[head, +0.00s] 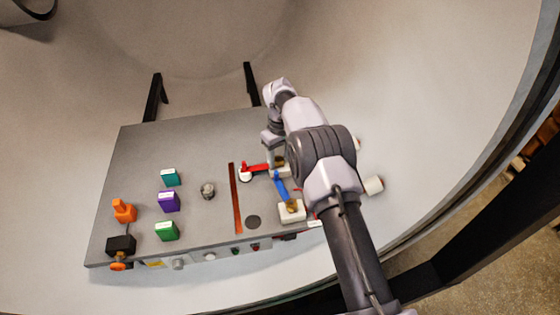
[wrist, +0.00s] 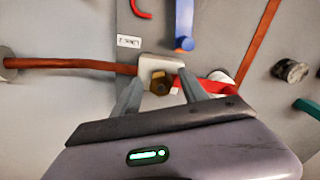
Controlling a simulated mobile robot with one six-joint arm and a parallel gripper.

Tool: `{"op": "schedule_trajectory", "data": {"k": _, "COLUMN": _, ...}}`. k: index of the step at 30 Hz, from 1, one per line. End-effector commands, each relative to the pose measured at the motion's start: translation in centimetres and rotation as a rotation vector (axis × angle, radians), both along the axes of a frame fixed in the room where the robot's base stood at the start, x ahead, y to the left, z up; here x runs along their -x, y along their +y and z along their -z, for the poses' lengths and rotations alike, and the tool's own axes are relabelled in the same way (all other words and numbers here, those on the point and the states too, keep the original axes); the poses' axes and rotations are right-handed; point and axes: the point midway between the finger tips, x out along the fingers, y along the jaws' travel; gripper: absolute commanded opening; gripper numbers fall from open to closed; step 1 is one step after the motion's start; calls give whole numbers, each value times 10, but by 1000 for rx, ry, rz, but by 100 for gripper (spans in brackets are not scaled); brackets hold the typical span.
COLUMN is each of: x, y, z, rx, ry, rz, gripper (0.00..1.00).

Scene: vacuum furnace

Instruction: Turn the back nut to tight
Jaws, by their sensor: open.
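The back nut (wrist: 160,85) is a brass hex nut on a white block (wrist: 150,61). In the wrist view it sits between the two fingers of my gripper (wrist: 161,88), which is open. I cannot tell whether the fingers touch it. In the head view my gripper (head: 274,144) points down over the back block, and my arm hides part of the nut (head: 280,162). A red bar (head: 256,167) runs left from this block; it shows right of the nut in the wrist view (wrist: 206,86). The front nut (head: 292,206) sits on another white block, with a blue bar (head: 281,186) behind it.
On the grey panel (head: 140,160) stand teal (head: 171,178), purple (head: 169,202) and green (head: 167,231) blocks, a grey knob (head: 208,191) and orange fittings (head: 124,210). A copper-coloured strip (head: 235,205) crosses it. A copper-coloured pipe (wrist: 70,64) runs left from the back block. The curved chamber wall surrounds everything.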

Motion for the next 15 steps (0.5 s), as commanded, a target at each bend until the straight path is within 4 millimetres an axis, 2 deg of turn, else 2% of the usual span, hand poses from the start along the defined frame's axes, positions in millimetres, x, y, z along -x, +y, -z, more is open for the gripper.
{"op": "schedule_trajectory", "data": {"k": 9, "x": 0, "y": 0, "z": 4, "rx": -1, "ry": 1, "rz": 1, "gripper": 49}}
{"op": "schedule_trajectory", "data": {"k": 15, "x": 0, "y": 0, "z": 4, "rx": -1, "ry": 1, "rz": 1, "gripper": 10}}
